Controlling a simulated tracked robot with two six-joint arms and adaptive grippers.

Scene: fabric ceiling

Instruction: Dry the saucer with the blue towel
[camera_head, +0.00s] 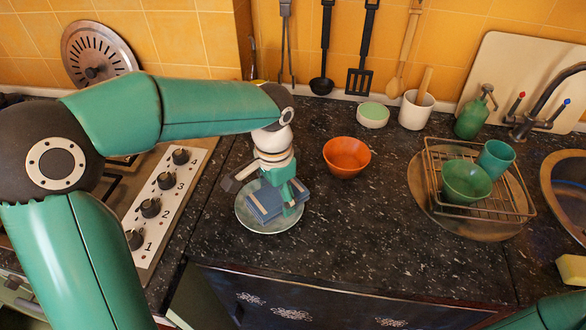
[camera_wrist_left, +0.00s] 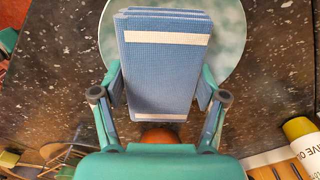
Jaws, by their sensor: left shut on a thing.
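A pale green saucer (camera_head: 262,224) lies on the dark speckled counter, left of the orange bowl. A folded blue towel (camera_head: 264,204) with a white stripe is over the saucer, covering its middle. My left gripper (camera_head: 285,193) comes down from above and is shut on the towel. In the left wrist view the towel (camera_wrist_left: 165,75) sits between the two fingers of the gripper (camera_wrist_left: 160,90), with the saucer (camera_wrist_left: 232,40) behind it. I cannot tell whether the towel presses on the saucer. My right gripper is not in view; only a bit of green arm shows at the bottom right.
An orange bowl (camera_head: 347,157) stands right of the saucer. A stove panel with knobs (camera_head: 165,181) is at left. A wire rack (camera_head: 487,208) holds a green bowl (camera_head: 466,183) and a teal cup (camera_head: 496,159). The counter between bowl and rack is clear.

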